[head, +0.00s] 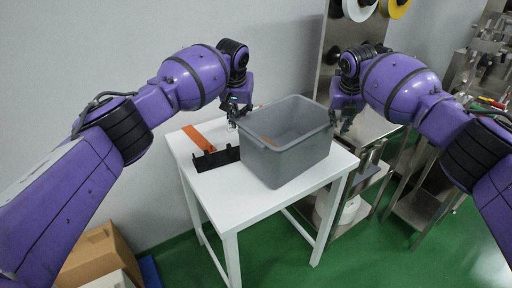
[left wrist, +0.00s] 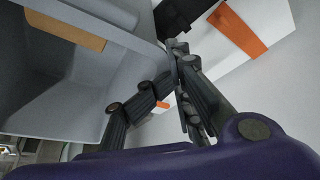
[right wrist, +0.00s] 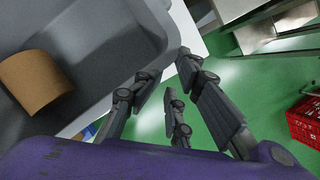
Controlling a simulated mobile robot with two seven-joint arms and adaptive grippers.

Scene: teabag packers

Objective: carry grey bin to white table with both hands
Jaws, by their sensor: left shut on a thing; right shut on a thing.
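The grey bin (head: 286,155) is over the white table (head: 240,200), upright. In the head view its base appears at the tabletop, but I cannot tell whether it rests there. My left gripper (head: 234,110) is shut on the bin's left rim; the left wrist view shows its fingers (left wrist: 168,75) at the bin wall (left wrist: 120,35). My right gripper (head: 342,118) is at the bin's right side, shut on its rim, with its fingers (right wrist: 165,85) beside the bin wall (right wrist: 155,25) in the right wrist view. A brown piece (right wrist: 35,82) lies inside the bin.
A black holder (head: 215,158) and an orange strip (head: 198,138) lie on the table's left part, close to the bin. A steel machine (head: 365,130) stands behind right. Cardboard boxes (head: 98,255) are on the floor at lower left. A red crate (right wrist: 304,122) shows in the right wrist view.

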